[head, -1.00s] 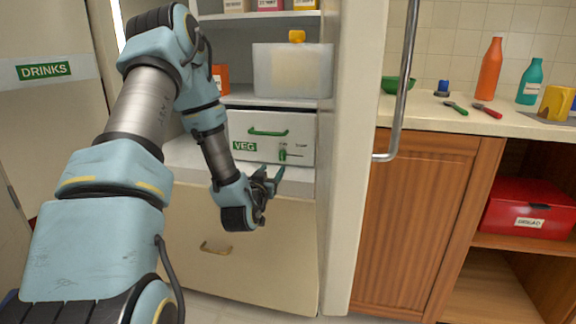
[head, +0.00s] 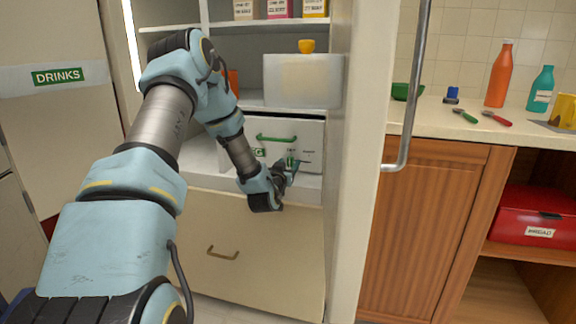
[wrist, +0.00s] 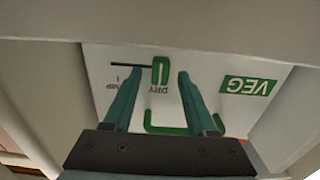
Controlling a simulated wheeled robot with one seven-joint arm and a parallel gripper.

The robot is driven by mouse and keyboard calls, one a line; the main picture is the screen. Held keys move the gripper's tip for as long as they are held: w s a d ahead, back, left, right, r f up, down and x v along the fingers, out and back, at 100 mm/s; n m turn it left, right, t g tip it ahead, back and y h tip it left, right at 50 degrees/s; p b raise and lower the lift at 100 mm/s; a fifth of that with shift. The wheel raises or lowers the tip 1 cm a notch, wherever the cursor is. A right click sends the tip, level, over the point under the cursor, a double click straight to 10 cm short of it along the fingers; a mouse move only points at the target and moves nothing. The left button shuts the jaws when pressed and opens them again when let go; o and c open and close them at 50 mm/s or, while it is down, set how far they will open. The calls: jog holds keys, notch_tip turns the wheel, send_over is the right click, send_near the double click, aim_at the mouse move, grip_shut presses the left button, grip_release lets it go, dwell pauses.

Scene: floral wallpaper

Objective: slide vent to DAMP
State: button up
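The white VEG drawer (head: 311,140) has a green handle (head: 276,138) and a small green vent tab (wrist: 160,70) on a dark horizontal slot (wrist: 128,65). In the upside-down wrist view the tab sits at the slot's right end, by the word DRY (wrist: 159,101). The slot runs left toward a label partly hidden by a finger, of which "MP" shows. My gripper (wrist: 159,75) is open, with the tab between its two fingers in that view and a gap on each side. In the head view my gripper (head: 291,167) is at the drawer front, partly covering the tab.
A translucent bin (head: 300,80) stands on the shelf above the drawer. A cream lower drawer (head: 255,245) is below my gripper. The open fridge door (head: 362,160) stands close on the right, and the DRINKS door (head: 50,75) is at the left.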

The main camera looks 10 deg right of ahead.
grip_shut()
dwell(1.2)
jog(key=shift+s+d, duration=0.1)
